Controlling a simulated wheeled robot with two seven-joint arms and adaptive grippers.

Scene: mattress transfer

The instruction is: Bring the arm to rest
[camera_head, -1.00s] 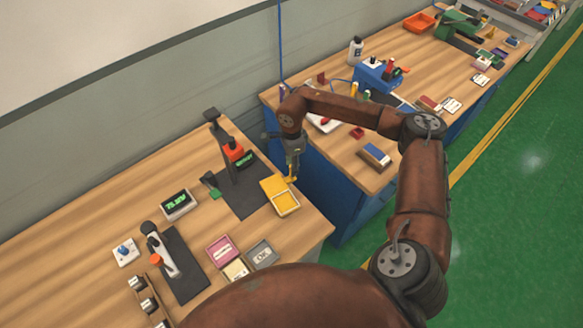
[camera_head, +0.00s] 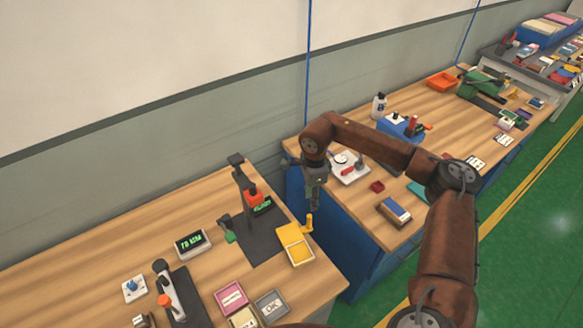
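My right arm, rust-brown, comes in from the bottom right and bends over the gap between two benches. Its grey gripper (camera_head: 311,205) points down beside a yellow tray (camera_head: 300,254), near the right end of the near bench. A small yellow piece shows at the fingertips. I cannot tell whether it is part of the fingers or held, nor whether the fingers are open or shut. Contact with the tray is also unclear. My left gripper is not in view.
The near wooden bench (camera_head: 110,255) carries a black test stand (camera_head: 245,195), a display (camera_head: 191,242) and a pink box (camera_head: 231,297). The far bench (camera_head: 352,212), with blue sides, carries tools and a blue-white block (camera_head: 395,211). Green floor (camera_head: 530,260) lies open at right.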

